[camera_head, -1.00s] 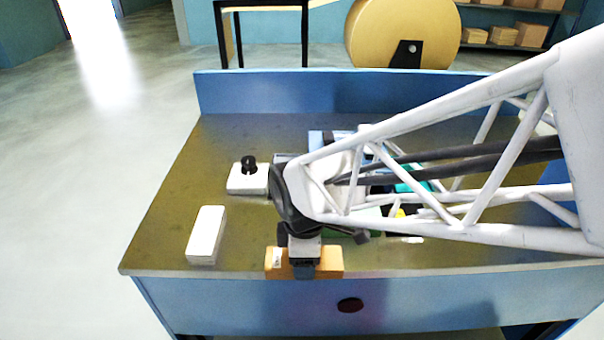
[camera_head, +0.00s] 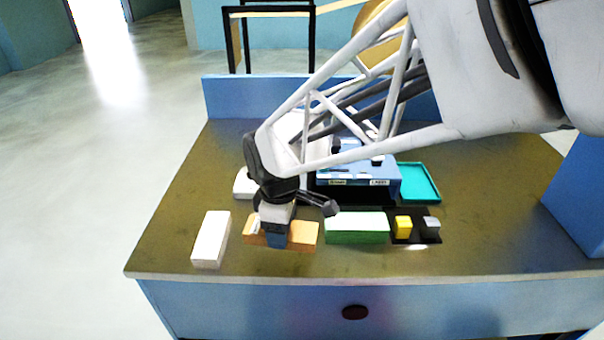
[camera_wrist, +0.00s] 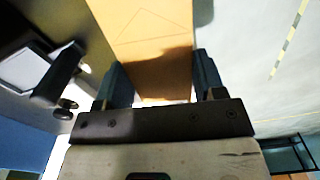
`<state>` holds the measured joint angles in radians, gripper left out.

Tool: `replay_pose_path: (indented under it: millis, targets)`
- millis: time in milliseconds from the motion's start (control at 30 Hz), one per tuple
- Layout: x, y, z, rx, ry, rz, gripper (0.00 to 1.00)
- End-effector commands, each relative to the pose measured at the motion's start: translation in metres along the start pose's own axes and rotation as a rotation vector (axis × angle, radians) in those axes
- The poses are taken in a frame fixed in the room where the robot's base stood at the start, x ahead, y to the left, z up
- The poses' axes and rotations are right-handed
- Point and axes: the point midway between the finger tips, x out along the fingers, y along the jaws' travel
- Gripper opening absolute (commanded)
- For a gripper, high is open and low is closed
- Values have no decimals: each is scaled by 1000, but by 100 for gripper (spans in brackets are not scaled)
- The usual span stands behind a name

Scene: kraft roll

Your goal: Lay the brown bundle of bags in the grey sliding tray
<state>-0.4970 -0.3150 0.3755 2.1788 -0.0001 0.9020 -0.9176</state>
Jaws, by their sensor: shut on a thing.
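The brown bundle of bags (camera_head: 303,233) is a flat orange-brown block near the front of the bench. My gripper (camera_head: 277,238) is shut around its middle, with an end showing on each side. In the wrist view the bundle (camera_wrist: 150,50) lies between the two dark fingers (camera_wrist: 160,78) and extends beyond them. I cannot tell how far it is above the bench top. I cannot make out the grey sliding tray; my arm covers part of the bench behind the gripper.
A white block (camera_head: 210,239) stands left of the bundle, a green block (camera_head: 357,228) to its right. Beyond are yellow (camera_head: 403,226) and grey (camera_head: 431,224) pieces. A blue labelled unit (camera_head: 358,182) and teal tray (camera_head: 432,194) are behind. The bench's right side is clear.

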Motion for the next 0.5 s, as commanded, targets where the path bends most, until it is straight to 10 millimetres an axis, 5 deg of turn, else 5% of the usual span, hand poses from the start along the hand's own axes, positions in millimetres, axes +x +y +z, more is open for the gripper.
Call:
replay_pose_path:
  millis: [500]
  targets:
    - [-26,72,-110,225,-1,-1,38]
